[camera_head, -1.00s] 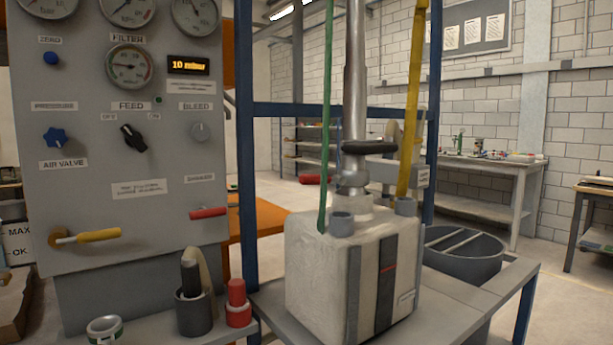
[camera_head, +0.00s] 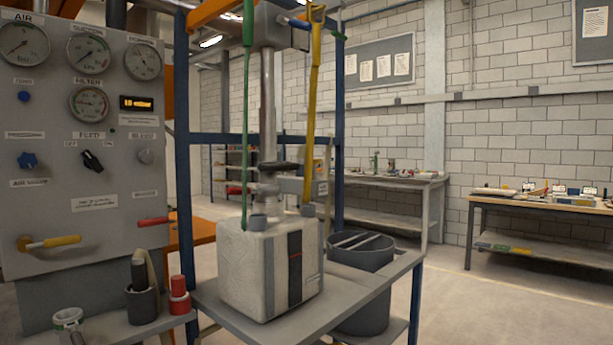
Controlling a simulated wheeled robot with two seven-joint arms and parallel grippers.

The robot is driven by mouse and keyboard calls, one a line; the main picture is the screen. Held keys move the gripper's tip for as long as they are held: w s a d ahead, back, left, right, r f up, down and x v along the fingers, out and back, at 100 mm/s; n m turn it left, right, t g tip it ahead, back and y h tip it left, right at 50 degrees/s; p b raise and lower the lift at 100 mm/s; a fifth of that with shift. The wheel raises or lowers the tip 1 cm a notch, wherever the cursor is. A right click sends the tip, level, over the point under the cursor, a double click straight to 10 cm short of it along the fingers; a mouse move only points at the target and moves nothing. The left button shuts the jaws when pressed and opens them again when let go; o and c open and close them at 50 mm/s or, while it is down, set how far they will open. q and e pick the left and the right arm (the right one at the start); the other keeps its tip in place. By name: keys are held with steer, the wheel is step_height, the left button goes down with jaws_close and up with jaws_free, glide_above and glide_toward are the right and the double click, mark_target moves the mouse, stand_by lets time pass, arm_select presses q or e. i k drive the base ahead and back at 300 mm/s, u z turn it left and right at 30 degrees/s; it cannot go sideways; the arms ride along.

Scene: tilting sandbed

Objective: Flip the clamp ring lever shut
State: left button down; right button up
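A dark clamp ring (camera_head: 277,167) sits around the upright metal column (camera_head: 267,110), above the pale box-shaped vessel (camera_head: 243,262). A small red part (camera_head: 233,190) shows just left of the column; I cannot tell whether it is the ring's lever or something on the shelf behind. The lever's position, open or shut, is too small to tell. A green hose (camera_head: 247,100) and a yellow hose (camera_head: 312,100) come down to the vessel's top. Neither of my grippers is in view.
A grey gauge panel (camera_head: 110,232) with knobs and red and yellow handles stands at left. A dark bucket (camera_head: 362,255) stands right of the vessel. Blue frame posts (camera_head: 184,130) rise behind. Open floor (camera_head: 480,310) lies at right, before the workbenches (camera_head: 540,206).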

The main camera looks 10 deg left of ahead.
mark_target(231, 190)
steer(key=z, duration=0.4)
steer(key=i, duration=0.9)
steer(key=u, duration=0.05)
